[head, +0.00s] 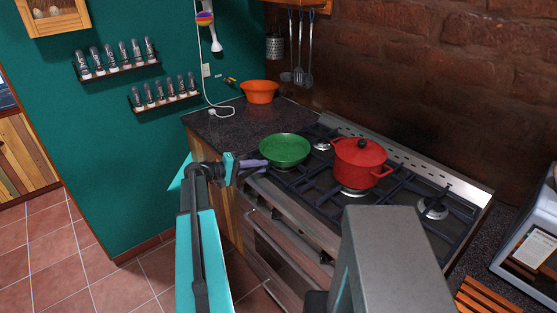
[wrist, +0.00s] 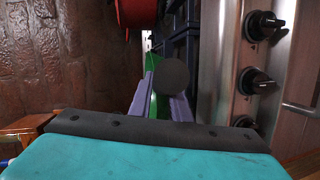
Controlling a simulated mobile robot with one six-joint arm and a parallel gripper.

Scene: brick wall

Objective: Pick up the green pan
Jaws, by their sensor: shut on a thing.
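The green pan (head: 285,149) is over the left front part of the stove in the head view, upright and apparently empty. My gripper (head: 262,164) reaches in from the left, its purple fingers at the pan's near left side. In the wrist view, my gripper (wrist: 165,104) is shut on the green pan, and a green strip of the pan (wrist: 154,104) shows between the fingers. A dark round shape partly covers the fingers there. I cannot tell whether the pan touches the grate.
A red pot (head: 360,162) with a lid stands on the stove (head: 405,205) just right of the pan. An orange bowl (head: 260,91) sits on the dark counter (head: 228,128) behind. Utensils hang on the brick wall. Stove knobs (wrist: 262,25) are close in the wrist view.

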